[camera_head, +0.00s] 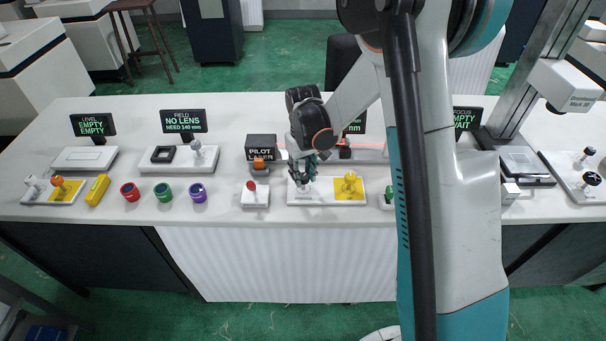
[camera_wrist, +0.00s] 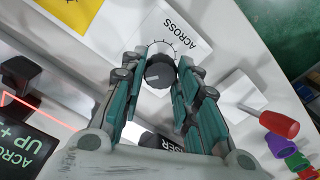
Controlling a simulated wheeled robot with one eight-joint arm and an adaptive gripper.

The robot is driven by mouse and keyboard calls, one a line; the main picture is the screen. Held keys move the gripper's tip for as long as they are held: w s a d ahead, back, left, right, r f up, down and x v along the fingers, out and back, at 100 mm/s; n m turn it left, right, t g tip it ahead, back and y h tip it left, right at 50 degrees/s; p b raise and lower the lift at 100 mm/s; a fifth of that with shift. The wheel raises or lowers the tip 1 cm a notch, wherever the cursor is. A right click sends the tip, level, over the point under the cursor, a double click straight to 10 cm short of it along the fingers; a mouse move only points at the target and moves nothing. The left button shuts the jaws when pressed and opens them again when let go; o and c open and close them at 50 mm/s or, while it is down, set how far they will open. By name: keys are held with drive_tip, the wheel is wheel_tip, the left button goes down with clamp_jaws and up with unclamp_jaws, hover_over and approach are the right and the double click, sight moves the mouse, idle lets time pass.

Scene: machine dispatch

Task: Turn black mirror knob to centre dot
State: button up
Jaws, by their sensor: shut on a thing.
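The black mirror knob (camera_wrist: 160,71) has a ribbed rim and a short pale mark on its face. It stands on a white round collar with dark tick marks, on a white plate (camera_wrist: 205,45) lettered ACROSS. My gripper (camera_wrist: 159,80) has its two green-and-grey fingers on either side of the knob, shut on it. In the head view my gripper (camera_head: 302,179) points down at the left half of the white-and-yellow base and hides the knob. I cannot make out a centre dot.
A yellow knob (camera_head: 350,182) stands on the yellow half (camera_head: 357,195) of the same base. A red-handled lever (camera_head: 252,186) is close on the left; its red handle shows in the wrist view (camera_wrist: 279,124). The PILOT LASER box (camera_head: 261,147) stands behind. Colored rings (camera_head: 164,193) lie further left.

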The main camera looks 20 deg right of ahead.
sight(303, 176)
drive_tip(key=shift+m, duration=1.2)
drive_tip(key=o, duration=1.1)
drive_tip(key=shift+c, duration=0.2)
wheel_tip(303, 176, up, 12)
